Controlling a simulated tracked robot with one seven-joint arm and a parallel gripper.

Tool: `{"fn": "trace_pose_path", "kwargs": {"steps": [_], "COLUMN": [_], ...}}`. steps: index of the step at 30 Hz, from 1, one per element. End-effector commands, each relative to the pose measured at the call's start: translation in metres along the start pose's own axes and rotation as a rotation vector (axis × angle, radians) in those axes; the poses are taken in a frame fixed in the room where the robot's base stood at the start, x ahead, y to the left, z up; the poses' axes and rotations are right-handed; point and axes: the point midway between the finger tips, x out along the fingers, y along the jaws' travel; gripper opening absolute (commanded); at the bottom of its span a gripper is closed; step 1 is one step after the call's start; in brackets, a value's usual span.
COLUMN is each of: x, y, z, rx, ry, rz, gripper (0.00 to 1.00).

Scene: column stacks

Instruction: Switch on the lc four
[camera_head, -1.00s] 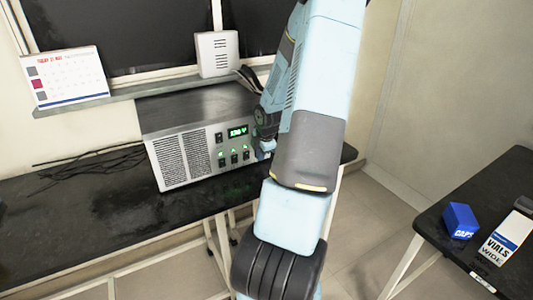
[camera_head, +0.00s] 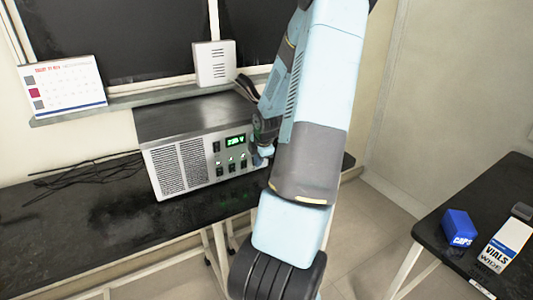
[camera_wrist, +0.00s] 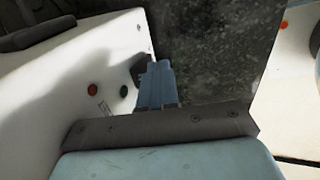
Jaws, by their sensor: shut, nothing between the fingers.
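A grey metal instrument box (camera_head: 179,168) stands on the black bench, with a vent grille at left. Its right front has a lit green display (camera_head: 235,142) and several dark switches (camera_head: 232,166) with green lights. No name label is readable, so I cannot tell whether it is the lc four. My gripper (camera_head: 262,158) is at the box's right front edge, partly hidden by my arm. In the wrist view my blue fingers (camera_wrist: 158,68) are shut and empty. They are beside a pale panel (camera_wrist: 60,80) with a red button (camera_wrist: 92,89) and a green button (camera_wrist: 124,91); contact cannot be told.
Dark cables (camera_head: 80,178) lie on the bench (camera_head: 100,235) left of the box. At right, another table (camera_head: 430,232) holds a blue caps box (camera_head: 458,227) and a vials box (camera_head: 502,245).

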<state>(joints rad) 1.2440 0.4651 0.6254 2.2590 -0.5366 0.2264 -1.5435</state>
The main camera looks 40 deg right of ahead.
Motion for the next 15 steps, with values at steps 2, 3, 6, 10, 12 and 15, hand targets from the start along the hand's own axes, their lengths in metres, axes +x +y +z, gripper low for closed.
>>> {"fn": "trace_pose_path", "kwargs": {"steps": [2,3,6,10,12,15], "x": [-0.004,-0.005,-0.010,-0.021,-0.027,-0.035], "y": [-0.007,-0.011,-0.022,-0.021,-0.021,-0.021], "z": [-0.001,-0.003,-0.010,-0.009,-0.009,-0.009], "rx": [-0.001,-0.004,-0.013,-0.011,-0.013,-0.012], "ry": [-0.001,0.000,0.004,0.004,0.004,0.004], "rz": [0.000,-0.001,-0.003,0.000,-0.001,-0.001], "gripper": [0.00,0.00,0.00,0.00,0.00,0.00]}}
